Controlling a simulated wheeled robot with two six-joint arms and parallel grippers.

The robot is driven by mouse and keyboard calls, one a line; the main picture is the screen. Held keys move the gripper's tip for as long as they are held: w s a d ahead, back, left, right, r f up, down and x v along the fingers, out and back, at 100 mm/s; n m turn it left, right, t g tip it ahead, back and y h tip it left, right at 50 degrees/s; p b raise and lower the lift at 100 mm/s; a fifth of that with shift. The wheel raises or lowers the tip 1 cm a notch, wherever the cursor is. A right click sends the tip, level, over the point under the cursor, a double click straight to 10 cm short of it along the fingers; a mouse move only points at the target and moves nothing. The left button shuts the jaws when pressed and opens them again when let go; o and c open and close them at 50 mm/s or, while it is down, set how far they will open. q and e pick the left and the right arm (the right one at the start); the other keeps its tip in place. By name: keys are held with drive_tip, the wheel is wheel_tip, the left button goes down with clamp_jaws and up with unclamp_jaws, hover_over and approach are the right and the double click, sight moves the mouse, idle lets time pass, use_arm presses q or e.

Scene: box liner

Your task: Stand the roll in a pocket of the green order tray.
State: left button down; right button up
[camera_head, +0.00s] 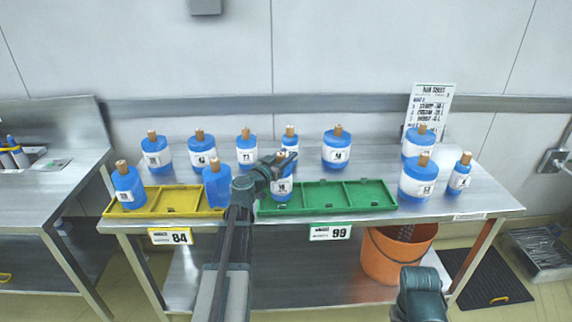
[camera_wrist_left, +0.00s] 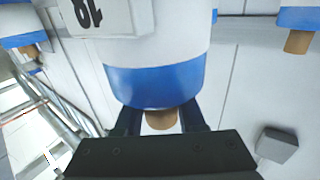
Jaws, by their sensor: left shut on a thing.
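A blue-and-white roll (camera_head: 283,189) with a label is upright at the left pocket of the green order tray (camera_head: 330,210). My left gripper (camera_head: 279,160) is above it and shut on its brown core, which shows between the fingers in the left wrist view (camera_wrist_left: 160,120). The roll's blue band (camera_wrist_left: 155,84) fills the middle of that view. Whether its base touches the pocket floor cannot be told. The tray's middle and right pockets look empty. My right gripper is not in view; only part of my right arm shows at the bottom.
A yellow tray (camera_head: 165,212) to the left has rolls (camera_head: 128,190) in its left and right pockets (camera_head: 217,188). Several rolls stand along the back of the table, one (camera_head: 290,140) just behind my gripper. A large roll (camera_head: 417,182) stands right of the green tray.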

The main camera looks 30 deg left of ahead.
use_arm(q)
drive_tip(key=shift+f, duration=0.6)
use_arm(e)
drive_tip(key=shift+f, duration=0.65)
use_arm(q)
drive_tip(key=shift+f+b, duration=0.25)
drive_tip(key=shift+b, duration=0.1)
drive_tip(key=c, duration=0.5)
unclamp_jaws()
drive_tip(key=shift+r, duration=0.1)
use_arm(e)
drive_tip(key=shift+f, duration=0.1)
use_arm(q)
drive_tip(key=shift+r, duration=0.1)
drive_tip(key=shift+s+r, duration=0.1)
drive_tip(key=shift+s, duration=0.15)
drive_tip(key=s, duration=1.1)
drive_tip(key=shift+s+a, duration=0.25)
drive_tip(key=shift+a, duration=0.05)
